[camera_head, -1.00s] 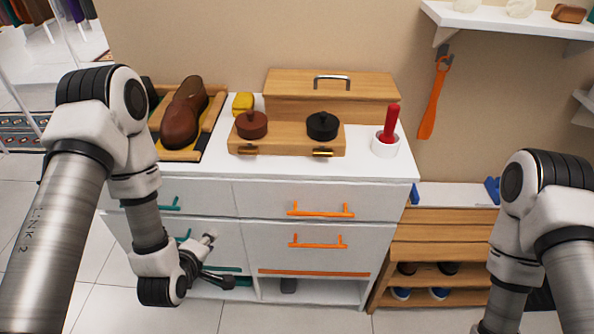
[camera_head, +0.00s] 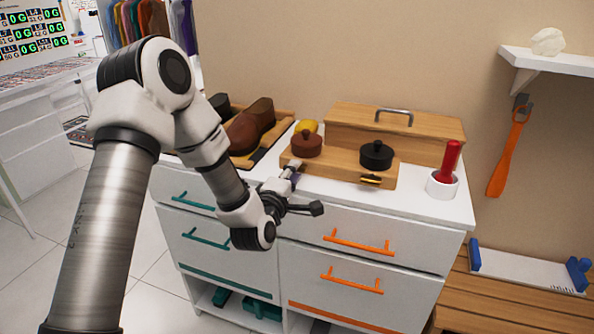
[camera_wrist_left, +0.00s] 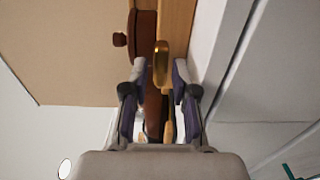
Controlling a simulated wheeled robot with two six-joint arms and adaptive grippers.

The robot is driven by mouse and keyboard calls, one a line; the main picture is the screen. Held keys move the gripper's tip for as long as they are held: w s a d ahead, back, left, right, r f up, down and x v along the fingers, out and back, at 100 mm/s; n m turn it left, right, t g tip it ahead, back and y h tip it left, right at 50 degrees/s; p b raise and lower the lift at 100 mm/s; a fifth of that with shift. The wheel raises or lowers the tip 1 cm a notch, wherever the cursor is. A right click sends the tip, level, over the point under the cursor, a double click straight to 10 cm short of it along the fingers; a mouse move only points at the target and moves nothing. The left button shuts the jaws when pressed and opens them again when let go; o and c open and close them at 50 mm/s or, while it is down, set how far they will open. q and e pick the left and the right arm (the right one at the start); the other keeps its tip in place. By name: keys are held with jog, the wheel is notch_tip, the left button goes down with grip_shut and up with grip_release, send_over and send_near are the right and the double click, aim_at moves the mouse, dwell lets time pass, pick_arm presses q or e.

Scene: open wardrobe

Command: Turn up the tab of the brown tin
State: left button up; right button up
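The brown tin (camera_head: 306,145), round with a knobbed lid, sits in the left part of a wooden block (camera_head: 337,165) on the cabinet top. It shows sideways in the left wrist view (camera_wrist_left: 145,25). Its gold tab (camera_wrist_left: 161,62) is at the block's front face; in the head view my gripper hides it. My left gripper (camera_head: 292,170) is at the block's front left. In the wrist view its fingers (camera_wrist_left: 160,75) are apart, one on each side of the tab's near end; I cannot tell whether they touch it. My right gripper is out of view.
A black tin (camera_head: 376,154) with its own gold tab (camera_head: 371,180) sits right of the brown one. A wooden box (camera_head: 430,131) stands behind. A brown shoe (camera_head: 250,128) lies at left, and a white cup (camera_head: 441,187) with a red-handled tool stands at right.

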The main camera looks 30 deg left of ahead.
pick_arm(q)
jog(key=shift+x, duration=1)
grip_shut()
jog(key=shift+m, duration=0.4)
jog(key=m, duration=0.8)
jog(key=shift+p, duration=0.4)
jog(key=m+p, duration=0.1)
jog(key=m, duration=0.3)
jog(key=shift+m, duration=0.3)
jog(key=shift+m+p, duration=0.85)
jog(key=shift+m, duration=1.45)
